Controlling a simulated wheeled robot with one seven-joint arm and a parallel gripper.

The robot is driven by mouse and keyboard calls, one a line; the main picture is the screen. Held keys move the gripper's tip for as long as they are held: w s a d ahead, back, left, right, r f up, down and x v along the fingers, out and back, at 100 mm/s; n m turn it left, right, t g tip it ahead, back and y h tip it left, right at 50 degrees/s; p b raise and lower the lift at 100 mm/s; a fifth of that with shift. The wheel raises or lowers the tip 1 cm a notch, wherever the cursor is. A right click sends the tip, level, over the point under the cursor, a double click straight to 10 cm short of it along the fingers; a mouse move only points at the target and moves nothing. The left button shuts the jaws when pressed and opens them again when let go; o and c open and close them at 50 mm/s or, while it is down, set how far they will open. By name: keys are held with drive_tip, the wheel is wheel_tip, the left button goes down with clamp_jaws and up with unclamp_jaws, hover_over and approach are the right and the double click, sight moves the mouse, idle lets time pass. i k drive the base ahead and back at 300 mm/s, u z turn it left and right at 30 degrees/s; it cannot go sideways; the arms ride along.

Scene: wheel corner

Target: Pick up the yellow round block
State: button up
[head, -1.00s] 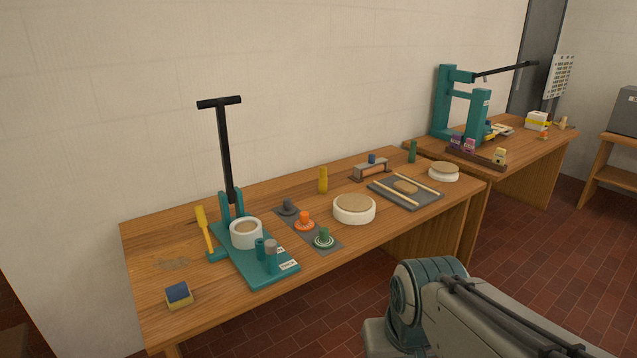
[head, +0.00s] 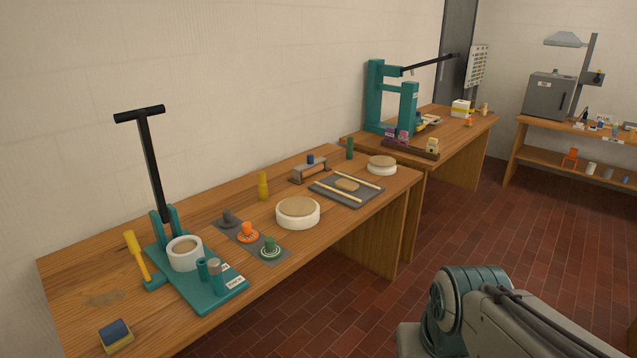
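A yellow round upright piece (head: 263,186), tall and narrow, stands on the near wooden table (head: 330,225) behind a white round tub with a tan top (head: 297,212). I cannot tell for sure that it is the task's yellow round block. A separate yellow handle-like piece (head: 137,254) leans beside the teal press base (head: 222,296).
A tall black T-handled lever (head: 152,170) rises from the press. Orange (head: 247,234) and green (head: 269,247) knobbed pieces stand near the front edge. A grey board (head: 347,190) lies to the right. A second table holds a teal frame (head: 375,97). Tiled floor (head: 440,225) is open at right.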

sight(263, 192)
drive_tip(key=z, duration=0.6)
drive_tip(key=i, duration=3.35)
drive_tip(key=u, duration=3.3)
drive_tip(key=i, duration=0.45)
drive_tip(key=u, duration=0.1)
